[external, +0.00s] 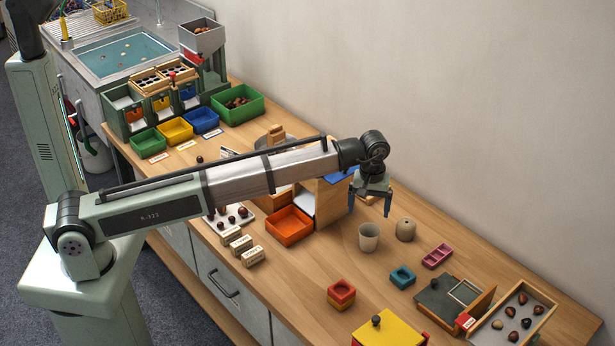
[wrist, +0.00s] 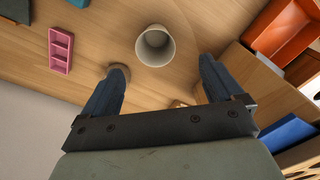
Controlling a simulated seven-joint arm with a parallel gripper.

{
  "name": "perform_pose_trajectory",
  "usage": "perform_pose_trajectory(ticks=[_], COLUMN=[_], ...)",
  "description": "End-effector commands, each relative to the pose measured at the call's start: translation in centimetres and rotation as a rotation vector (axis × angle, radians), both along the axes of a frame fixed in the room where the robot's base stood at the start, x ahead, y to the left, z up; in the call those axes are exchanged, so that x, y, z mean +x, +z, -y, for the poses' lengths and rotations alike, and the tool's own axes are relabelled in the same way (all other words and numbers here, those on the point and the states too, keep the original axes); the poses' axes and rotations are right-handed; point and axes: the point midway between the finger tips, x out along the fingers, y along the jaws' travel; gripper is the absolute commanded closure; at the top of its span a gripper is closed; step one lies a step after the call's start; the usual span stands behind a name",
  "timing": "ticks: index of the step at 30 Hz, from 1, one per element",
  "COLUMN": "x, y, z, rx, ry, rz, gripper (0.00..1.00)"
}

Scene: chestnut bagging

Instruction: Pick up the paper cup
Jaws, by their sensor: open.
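The paper cup (external: 368,238) is pale grey-white and stands upright on the wooden bench, right of the orange bin. In the wrist view the cup (wrist: 155,46) shows its open mouth, ahead of the fingers and roughly between their lines. My gripper (external: 370,212) is open and empty, above the bench and the cup, with its fingers pointing down. In the wrist view its two fingers (wrist: 157,72) are spread wide, and neither touches the cup.
A beige round object (external: 405,230) stands close right of the cup. A pink tray (external: 437,257) and a teal block (external: 402,277) lie farther right. The orange bin (external: 289,226) and a wooden box (external: 331,203) are to the left. Bare bench lies in front of the cup.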

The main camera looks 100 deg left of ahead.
Motion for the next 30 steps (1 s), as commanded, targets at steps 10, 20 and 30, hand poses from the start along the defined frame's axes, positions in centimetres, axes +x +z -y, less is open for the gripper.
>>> perform_pose_trajectory(ticks=[10,20,30], x=[0.0,0.1,0.8], y=[-5.6,-7.2,-10.8], z=[0.0,0.0,-0.2], rx=[-0.001,0.0,-0.001], ry=[0.0,0.0,0.0], rz=[-0.002,0.0,-0.002], gripper=[0.06,0.06,0.06])
